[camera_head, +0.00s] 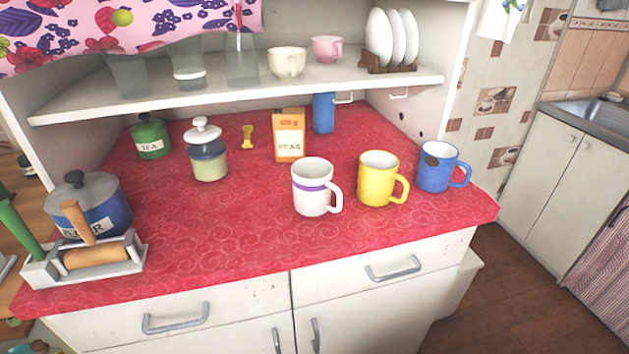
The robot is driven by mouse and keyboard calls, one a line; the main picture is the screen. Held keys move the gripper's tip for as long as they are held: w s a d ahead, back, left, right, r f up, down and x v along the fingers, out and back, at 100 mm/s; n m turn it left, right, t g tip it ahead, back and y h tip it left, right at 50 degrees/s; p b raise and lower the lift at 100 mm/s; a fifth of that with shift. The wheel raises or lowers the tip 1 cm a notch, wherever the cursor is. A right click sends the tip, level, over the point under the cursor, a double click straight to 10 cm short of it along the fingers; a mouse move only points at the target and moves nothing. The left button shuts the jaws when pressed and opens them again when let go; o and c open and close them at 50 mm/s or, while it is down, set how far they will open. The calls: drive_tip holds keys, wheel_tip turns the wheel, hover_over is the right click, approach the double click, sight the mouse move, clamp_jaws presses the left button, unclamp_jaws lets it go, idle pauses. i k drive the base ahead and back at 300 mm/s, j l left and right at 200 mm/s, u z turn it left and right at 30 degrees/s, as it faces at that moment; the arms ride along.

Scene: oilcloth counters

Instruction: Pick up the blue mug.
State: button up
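The blue mug (436,168) stands upright near the right front corner of the red counter. Its handle points right, and a dark mark shows on its side near the rim. A yellow mug (376,180) stands just left of it, and a white mug (311,190) with a purple band stands further left. Both have handles pointing right. A blue cup-like thing (323,114) stands at the back under the shelf, partly hidden. My gripper is not in view.
The red counter (235,235) is clear in its front middle. A box of peas (289,136), a jar (207,152) and a green tea tin (149,137) stand behind. A shelf (230,85) overhangs the back. A sink counter (560,180) is at right.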

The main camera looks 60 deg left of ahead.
sight(438, 160)
drive_tip(key=u, duration=1.9)
